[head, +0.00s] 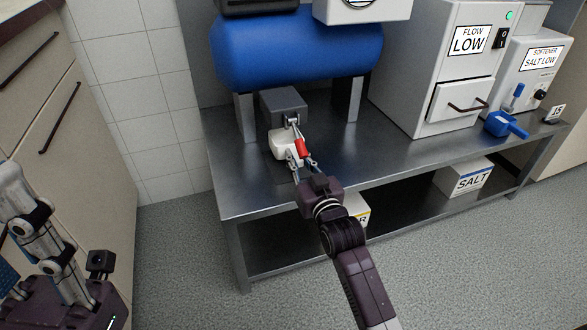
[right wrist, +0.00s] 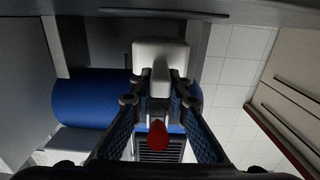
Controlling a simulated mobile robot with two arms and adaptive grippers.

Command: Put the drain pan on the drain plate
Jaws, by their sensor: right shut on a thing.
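The drain pan, a small white tub with a short handle, shows in the head view (head: 284,146) below the blue tank and in the right wrist view (right wrist: 160,56). My right gripper (head: 298,163) is shut on its handle; both fingers also show in the right wrist view (right wrist: 160,98). The pan is at the grey block's (head: 284,106) front, under a small valve with a red lever (head: 303,147). My left gripper (head: 28,212) is partly cut off at the left edge.
The blue tank (head: 295,48) stands on legs on the metal bench (head: 365,150). To the right are a FLOW LOW cabinet (head: 465,75) and a blue scoop (head: 505,125). A SALT box (head: 463,178) is on the lower shelf.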

